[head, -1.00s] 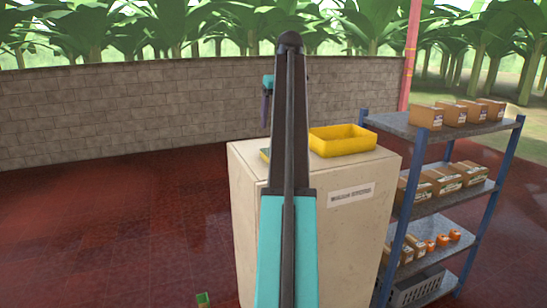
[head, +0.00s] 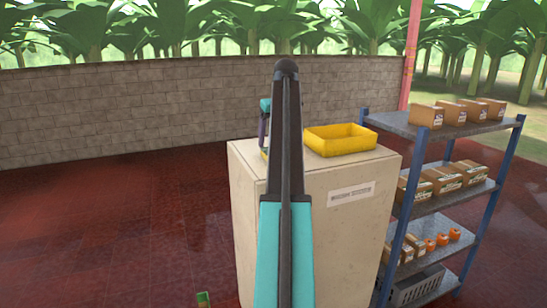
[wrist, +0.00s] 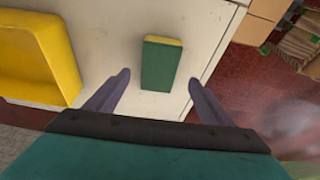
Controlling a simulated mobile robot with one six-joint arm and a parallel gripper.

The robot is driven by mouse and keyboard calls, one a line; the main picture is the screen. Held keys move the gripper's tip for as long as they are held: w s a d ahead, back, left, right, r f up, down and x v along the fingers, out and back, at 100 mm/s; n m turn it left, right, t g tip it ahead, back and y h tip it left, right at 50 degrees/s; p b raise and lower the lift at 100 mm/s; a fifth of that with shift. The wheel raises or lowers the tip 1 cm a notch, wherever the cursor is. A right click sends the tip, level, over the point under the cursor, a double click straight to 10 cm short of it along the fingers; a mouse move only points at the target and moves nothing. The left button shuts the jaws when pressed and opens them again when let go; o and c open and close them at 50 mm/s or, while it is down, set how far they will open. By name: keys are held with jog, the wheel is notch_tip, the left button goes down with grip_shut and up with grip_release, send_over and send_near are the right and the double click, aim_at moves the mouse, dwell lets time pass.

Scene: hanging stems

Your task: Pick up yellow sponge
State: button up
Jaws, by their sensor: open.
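The yellow sponge (wrist: 158,64) has a green face turned up and a yellow edge. In the wrist view it lies on the white cabinet top, between and just beyond my open fingers. My gripper (wrist: 155,90) is open and empty, a finger on each side of the sponge's line, apart from it. In the head view the gripper (head: 264,145) is low over the cabinet's left side, partly hidden by my arm. Only a small yellow bit of the sponge (head: 264,154) shows there.
A yellow tray (head: 341,139) stands on the white cabinet (head: 345,220), right of my arm. A metal shelf (head: 410,130) with several boxes stands to the right. A small green and brown item (head: 203,299) is on the red floor. A block wall (head: 130,115) runs behind.

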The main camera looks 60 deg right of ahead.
jog(key=shift+f, duration=0.15)
jog(key=shift+x, duration=2.55)
jog(key=c, duration=1.1)
jog(key=shift+d+r, duration=0.1)
jog(key=shift+r, duration=0.15)
jog(key=shift+r+b, duration=1.25)
jog(key=shift+r, duration=0.2)
jog(key=s+a+b, duration=0.2)
jog(key=s, duration=0.3)
jog(key=s+a+r+b, duration=0.1)
jog(key=s+a+b, duration=0.1)
jog(key=s, duration=0.3)
jog(key=s+a+b, duration=0.2)
jog(key=s, duration=0.3)
jog(key=shift+r, duration=0.35)
